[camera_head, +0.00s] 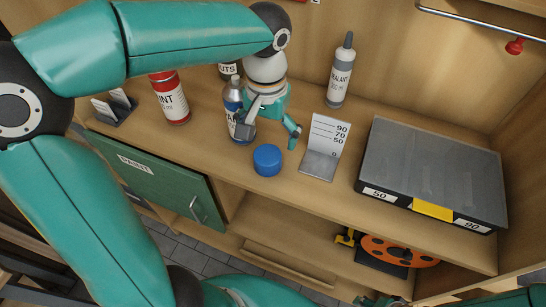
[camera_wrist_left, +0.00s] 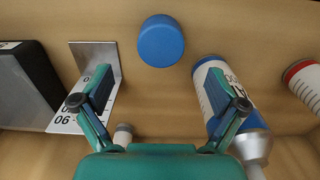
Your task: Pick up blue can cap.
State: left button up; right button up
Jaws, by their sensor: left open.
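The blue can cap (camera_head: 267,160) is a short round cap lying on the wooden bench top, near its front edge. It also shows in the left wrist view (camera_wrist_left: 161,41), at top centre, beyond the fingertips. My left gripper (camera_head: 270,134) is open and empty, just behind and above the cap in the head view. Its two fingers are spread wide in the left wrist view (camera_wrist_left: 160,84), and the cap lies roughly in line with the gap between them. Only small teal parts of my right arm show at the bottom edge of the head view, and its jaw state is unclear.
A blue-and-white bottle (camera_head: 236,112) stands close by the left gripper's finger. A metal label stand (camera_head: 319,165) is right of the cap. A red paint can (camera_head: 170,98), a sealant bottle (camera_head: 340,75) and a grey case (camera_head: 432,165) stand farther off. Bare bench surrounds the cap.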

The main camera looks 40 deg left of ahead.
aim_at(268, 153)
pick_arm(q)
notch_tip(268, 153, down, 2)
jog(key=shift+s+f, duration=0.15)
jog(key=shift+f, duration=0.05)
jog(key=shift+w+f+p, duration=0.2)
jog(key=shift+f+p, duration=0.15)
jog(key=shift+f, duration=2.55)
jog(key=c, duration=0.8)
